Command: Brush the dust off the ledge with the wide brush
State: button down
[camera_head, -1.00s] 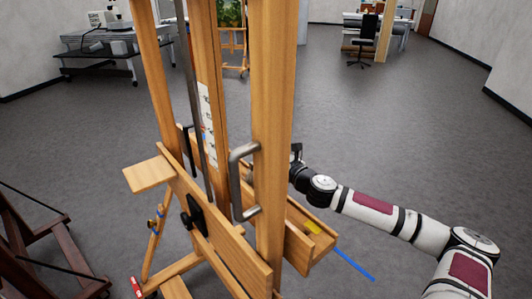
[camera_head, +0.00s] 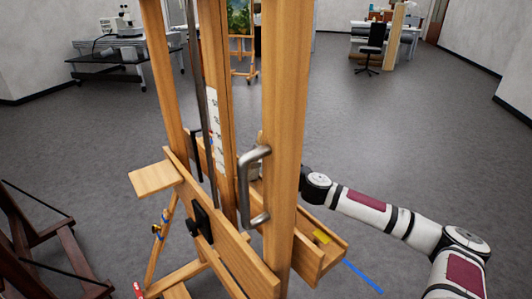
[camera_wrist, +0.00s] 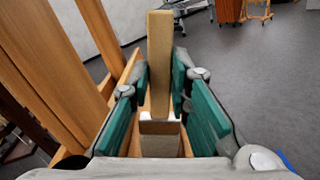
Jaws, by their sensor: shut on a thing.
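In the wrist view, my gripper (camera_wrist: 160,88) is shut on the wide brush (camera_wrist: 160,52), a flat tan wooden piece with a white band (camera_wrist: 160,127) lower down. It stands upright between the green finger pads. The ledge is the wooden trough of the easel; its right end (camera_head: 325,262) shows in the head view, and part of its wooden side (camera_wrist: 126,76) shows in the wrist view. In the head view, the easel's front post hides my gripper and the brush. I cannot make out dust or whether the brush touches the ledge.
The easel's front post (camera_head: 286,130) with a metal handle (camera_head: 244,185) stands between the head camera and my gripper. A small yellow thing (camera_head: 321,237) lies in the trough's right end. A blue strip (camera_head: 362,276) shows near the floor. Open grey floor lies right.

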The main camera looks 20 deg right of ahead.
jog(key=b+x, duration=0.3)
jog(key=x, duration=0.5)
jog(key=shift+w+a, duration=0.2)
jog(key=shift+w, duration=0.15)
dwell(0.8)
notch_tip(320, 180, up, 9)
jog(key=p, duration=0.4)
dwell(0.6)
